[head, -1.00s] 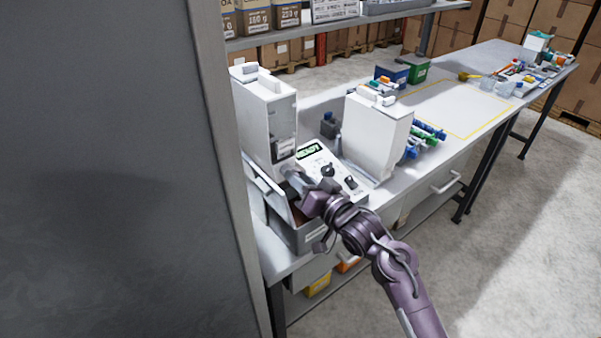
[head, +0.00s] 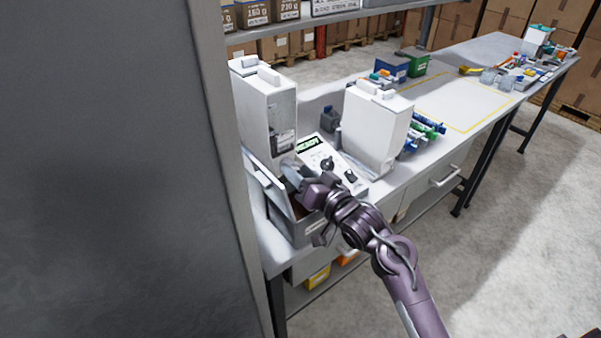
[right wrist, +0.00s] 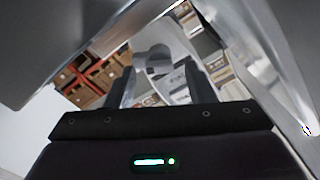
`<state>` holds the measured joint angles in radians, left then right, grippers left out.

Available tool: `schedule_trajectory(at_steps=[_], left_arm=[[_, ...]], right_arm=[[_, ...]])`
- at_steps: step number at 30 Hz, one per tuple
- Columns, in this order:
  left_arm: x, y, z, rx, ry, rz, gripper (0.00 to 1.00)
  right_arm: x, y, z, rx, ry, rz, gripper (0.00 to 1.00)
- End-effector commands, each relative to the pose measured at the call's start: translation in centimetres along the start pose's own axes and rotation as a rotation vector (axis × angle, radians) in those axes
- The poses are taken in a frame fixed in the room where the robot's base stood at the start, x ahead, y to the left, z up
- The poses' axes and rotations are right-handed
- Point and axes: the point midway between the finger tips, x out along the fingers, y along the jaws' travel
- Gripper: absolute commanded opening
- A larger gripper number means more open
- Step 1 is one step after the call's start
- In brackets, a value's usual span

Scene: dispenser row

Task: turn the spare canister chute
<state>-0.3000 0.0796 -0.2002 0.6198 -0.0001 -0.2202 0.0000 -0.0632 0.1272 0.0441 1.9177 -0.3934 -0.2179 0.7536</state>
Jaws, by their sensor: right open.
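A tall white canister (head: 265,110) stands at the left end of the bench, and a second white canister (head: 375,130) stands to its right. No readable label shows which one is the spare. My right gripper (head: 293,176) is at the lower front of the left canister, just above a grey bin. In the right wrist view, its two dark fingers (right wrist: 161,86) are open and apart. A pale grey rounded part (right wrist: 154,60), perhaps the chute, shows beyond and between them; contact cannot be told. My left gripper is not in view.
A control panel with a green READY display (head: 308,144) and dark knobs sits between the canisters. The grey bin (head: 305,230) has a raised lid close to my right gripper. A large grey panel (head: 110,170) blocks the left side. A yellow-outlined bench area (head: 465,103) is clear.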

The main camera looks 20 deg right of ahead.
Motion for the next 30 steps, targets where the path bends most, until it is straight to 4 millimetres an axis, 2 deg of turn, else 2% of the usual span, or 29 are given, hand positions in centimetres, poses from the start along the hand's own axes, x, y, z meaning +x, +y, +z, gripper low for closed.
schedule_trajectory(at_steps=[5, 12, 15, 19, 30], left_arm=[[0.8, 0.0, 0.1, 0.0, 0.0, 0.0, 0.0], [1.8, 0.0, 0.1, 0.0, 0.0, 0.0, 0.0], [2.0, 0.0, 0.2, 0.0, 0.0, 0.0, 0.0], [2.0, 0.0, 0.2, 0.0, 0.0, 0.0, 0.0], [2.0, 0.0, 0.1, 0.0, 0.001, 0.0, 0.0]], right_arm=[[-2.1, 0.2, 0.3, -0.002, -0.002, 0.002, 0.49], [-6.2, 0.2, 0.3, -0.001, -0.002, 0.002, 0.49], [-7.2, 0.1, 0.2, 0.0, -0.001, 0.001, 0.49], [-7.7, 0.1, 0.1, 0.0, -0.001, 0.001, 0.49], [-7.7, 0.0, 0.0, 0.0, 0.0, 0.0, 0.49]])
